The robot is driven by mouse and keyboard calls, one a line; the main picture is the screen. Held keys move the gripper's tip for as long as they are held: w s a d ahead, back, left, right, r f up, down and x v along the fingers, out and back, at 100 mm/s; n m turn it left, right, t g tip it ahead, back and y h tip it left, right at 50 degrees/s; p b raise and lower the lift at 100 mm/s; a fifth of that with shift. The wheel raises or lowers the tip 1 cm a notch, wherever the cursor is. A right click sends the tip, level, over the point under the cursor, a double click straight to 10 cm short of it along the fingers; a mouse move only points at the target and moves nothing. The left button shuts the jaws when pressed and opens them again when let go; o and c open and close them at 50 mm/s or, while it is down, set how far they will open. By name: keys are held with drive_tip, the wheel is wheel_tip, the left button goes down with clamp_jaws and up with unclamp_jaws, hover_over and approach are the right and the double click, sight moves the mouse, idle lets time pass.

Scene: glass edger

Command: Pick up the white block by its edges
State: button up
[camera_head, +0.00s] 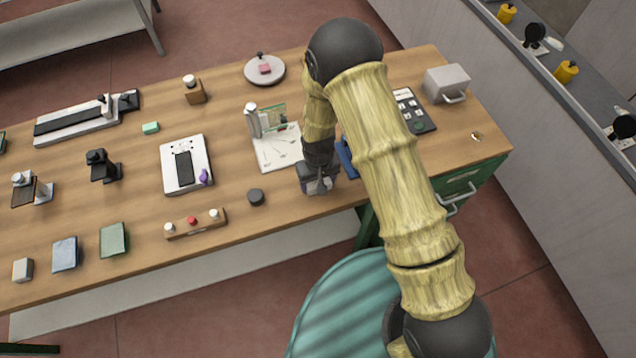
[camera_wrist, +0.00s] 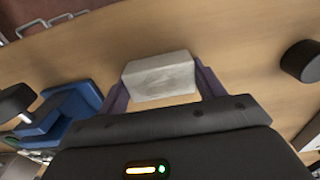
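The white block (camera_wrist: 158,76) lies between my two fingers in the wrist view, a pale grey-white rectangular piece. My gripper (camera_wrist: 160,80) has its fingers spread to the block's width, one close along each side edge. I cannot tell whether they press on it or leave a thin gap. In the head view my gripper (camera_head: 319,188) is low at the front edge of the wooden table, and the block there is hidden by the gripper and arm.
A black round puck (camera_head: 256,197) stands left of my gripper. A blue object (camera_head: 347,158) is close on its right, partly behind my arm. A white board with a glass piece (camera_head: 273,155) lies behind to the left.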

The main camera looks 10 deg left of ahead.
drive_tip(key=shift+c, duration=0.5)
drive_tip(key=shift+r, duration=0.5)
wheel_tip(320, 180, up, 9)
drive_tip(key=b, duration=0.3)
